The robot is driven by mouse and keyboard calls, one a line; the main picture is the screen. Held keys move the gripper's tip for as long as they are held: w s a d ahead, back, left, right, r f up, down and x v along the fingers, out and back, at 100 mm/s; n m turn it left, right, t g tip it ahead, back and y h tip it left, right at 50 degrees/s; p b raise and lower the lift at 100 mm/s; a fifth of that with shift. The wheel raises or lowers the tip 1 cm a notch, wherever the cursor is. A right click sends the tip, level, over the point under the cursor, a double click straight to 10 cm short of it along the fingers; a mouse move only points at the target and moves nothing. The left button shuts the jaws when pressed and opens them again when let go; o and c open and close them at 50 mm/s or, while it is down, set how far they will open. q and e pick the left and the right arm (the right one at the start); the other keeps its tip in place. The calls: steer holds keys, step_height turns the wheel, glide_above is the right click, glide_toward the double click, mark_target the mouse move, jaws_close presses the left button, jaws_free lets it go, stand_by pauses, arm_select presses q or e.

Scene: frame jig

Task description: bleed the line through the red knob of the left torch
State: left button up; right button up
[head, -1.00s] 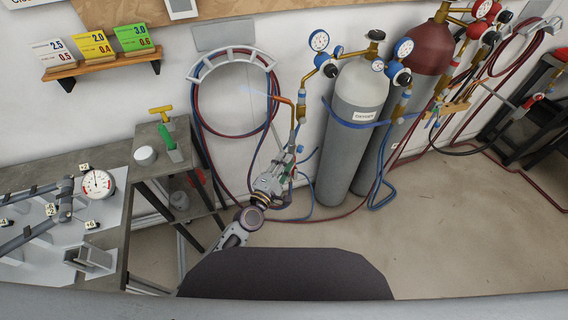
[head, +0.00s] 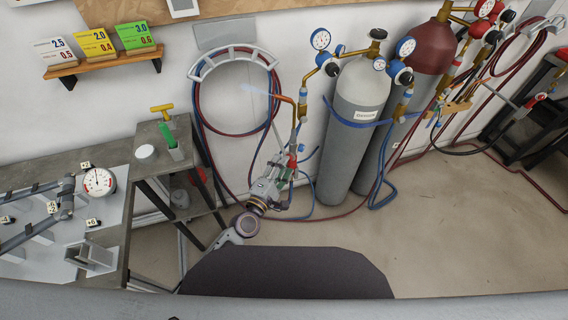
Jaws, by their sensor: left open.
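The left torch (head: 302,108) stands upright in front of the wall, its copper tip (head: 283,97) bent to the left with a faint pale bluish streak at its end. Its red knob (head: 292,160) shows low on the torch body, beside my gripper. My left gripper (head: 287,168) is open and reaches up from below, its fingers at the knob and torch handle. I cannot tell whether they touch the knob, as the fingers overlap it. My right gripper is not in view.
Grey cylinder (head: 350,150) and maroon-topped cylinder (head: 428,48) stand right of the torch. Hoses hang on a wall rack (head: 232,52) behind it. A workbench (head: 120,165) with a gauge (head: 98,182) is at left. Another torch (head: 528,105) is at far right.

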arm_select(q)
steer(key=v, duration=0.9)
steer(key=shift+s, duration=0.25)
steer(key=shift+a, duration=0.15)
stand_by(0.4)
steer(key=s+a+f+m+g+y, duration=0.2)
steer(key=a+f+m, duration=0.2)
steer(key=f, duration=0.8)
steer(key=s+a+f+m+g+y, duration=0.1)
steer(key=s+a+f+m+g, duration=0.3)
steer(key=f, duration=0.9)
steer(key=s+a+f+m+g+y, duration=0.1)
steer(key=a+f+m+y, duration=0.3)
steer(key=f, duration=0.8)
steer(key=s+a+f+m+g, duration=0.2)
steer(key=s+f, duration=0.4)
steer(key=s, duration=0.3)
steer(key=s+a+f+m+g, duration=0.2)
steer(key=s+f, duration=0.4)
steer(key=s, duration=0.4)
steer(key=s+a+f+m+g+y, duration=0.1)
steer(key=s+a+f+m+g, duration=0.1)
steer(key=s+a+f+g, duration=0.2)
steer(key=s+a+f, duration=0.1)
steer(key=s+f, duration=0.2)
steer(key=s, duration=0.3)
steer(key=shift+s+a, duration=0.15)
steer(key=shift+a, duration=0.15)
